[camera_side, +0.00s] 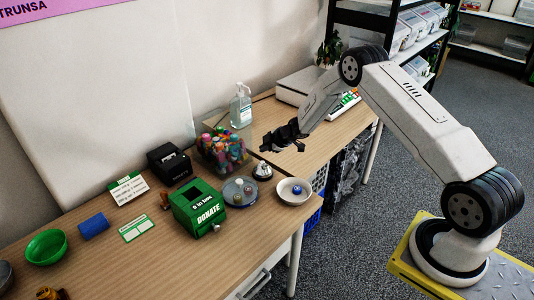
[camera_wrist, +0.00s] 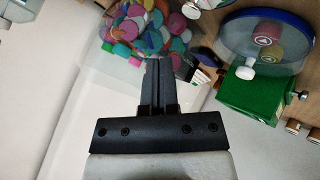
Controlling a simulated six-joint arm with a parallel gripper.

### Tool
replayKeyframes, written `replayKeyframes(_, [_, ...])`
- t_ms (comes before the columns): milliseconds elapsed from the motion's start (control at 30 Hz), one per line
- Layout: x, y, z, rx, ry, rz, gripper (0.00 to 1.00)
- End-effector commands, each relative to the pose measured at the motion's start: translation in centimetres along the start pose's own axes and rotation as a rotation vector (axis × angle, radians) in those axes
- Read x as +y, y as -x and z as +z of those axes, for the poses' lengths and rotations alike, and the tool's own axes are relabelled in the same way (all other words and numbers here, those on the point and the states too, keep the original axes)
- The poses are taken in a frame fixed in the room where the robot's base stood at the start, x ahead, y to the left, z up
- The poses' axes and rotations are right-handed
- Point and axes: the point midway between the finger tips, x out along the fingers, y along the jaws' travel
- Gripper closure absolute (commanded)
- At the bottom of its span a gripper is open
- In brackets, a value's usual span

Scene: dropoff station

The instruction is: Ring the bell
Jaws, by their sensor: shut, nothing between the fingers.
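The bell (camera_side: 262,171), small with a shiny dome and dark base, stands on the wooden table between the jar of coloured caps and the white bowl in the side view. My gripper (camera_side: 283,143) is shut and empty, raised above the table, up and to the right of the bell and apart from it. In the wrist view my gripper (camera_wrist: 155,68) shows its two fingers together with nothing between them. A pale rounded thing is cut off at the top edge of that view; I cannot tell if it is the bell.
A jar of coloured caps (camera_side: 222,150), a round grey dish (camera_side: 239,193) with small items, a white bowl (camera_side: 291,198) holding a blue ball, and a green donation box (camera_side: 198,207) stand around the bell. A pump bottle (camera_side: 241,107) and a scale (camera_side: 298,88) are behind.

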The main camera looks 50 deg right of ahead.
Motion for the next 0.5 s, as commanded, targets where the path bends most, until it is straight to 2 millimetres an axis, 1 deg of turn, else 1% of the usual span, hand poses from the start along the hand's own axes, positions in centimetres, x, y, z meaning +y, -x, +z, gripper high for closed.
replayKeyframes(233, [0.9, 1.1, -0.8, 0.000, 0.000, 0.001, 1.00])
replayKeyframes(500, [1.0, 1.4, -1.0, 0.000, 0.001, 0.000, 1.00])
